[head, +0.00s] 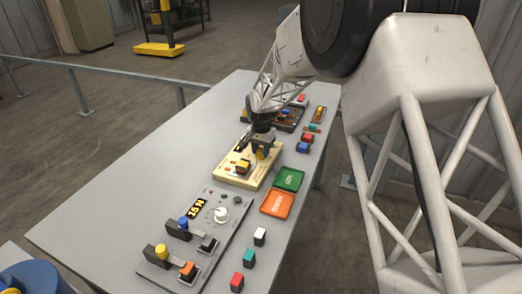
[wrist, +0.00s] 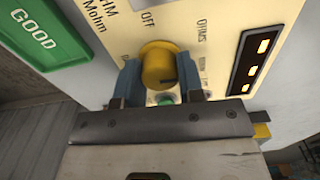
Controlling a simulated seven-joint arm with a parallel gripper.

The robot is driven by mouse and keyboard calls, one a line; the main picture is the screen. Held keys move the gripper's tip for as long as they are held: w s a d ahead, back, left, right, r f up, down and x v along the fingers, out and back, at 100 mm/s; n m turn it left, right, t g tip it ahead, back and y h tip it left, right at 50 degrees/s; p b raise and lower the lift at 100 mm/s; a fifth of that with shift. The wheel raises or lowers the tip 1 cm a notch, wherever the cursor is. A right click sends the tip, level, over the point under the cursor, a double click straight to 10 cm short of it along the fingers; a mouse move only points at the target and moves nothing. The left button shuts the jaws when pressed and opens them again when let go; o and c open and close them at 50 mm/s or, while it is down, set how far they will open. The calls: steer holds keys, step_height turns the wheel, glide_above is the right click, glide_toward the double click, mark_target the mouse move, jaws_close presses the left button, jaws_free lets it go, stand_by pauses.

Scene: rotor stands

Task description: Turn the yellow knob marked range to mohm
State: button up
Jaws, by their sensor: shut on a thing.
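The yellow knob (wrist: 157,66) stands on a cream panel (wrist: 105,45) in the wrist view. My gripper (wrist: 160,80) is shut on it, with one blue-grey finger on each side. Printed labels around the knob include OFF above it, OHMS to the upper right and Mohm to the upper left. I cannot clearly tell which label the knob points to. In the head view my gripper (head: 262,148) reaches down to the cream instrument (head: 226,176) on the table, and the arm partly hides the instrument's far part.
A black display (wrist: 256,62) with orange lit marks is right of the knob. A green GOOD tray (wrist: 42,32) is to the left. In the head view, an orange tray (head: 278,203), a grey control panel (head: 215,240) and several coloured blocks share the grey table (head: 130,190).

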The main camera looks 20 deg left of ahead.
mark_target(261, 149)
steer(key=m, duration=0.5)
steer(key=shift+r, duration=0.1)
stand_by(0.3)
steer(key=o, duration=0.9)
steer(key=shift+r, duration=3.85)
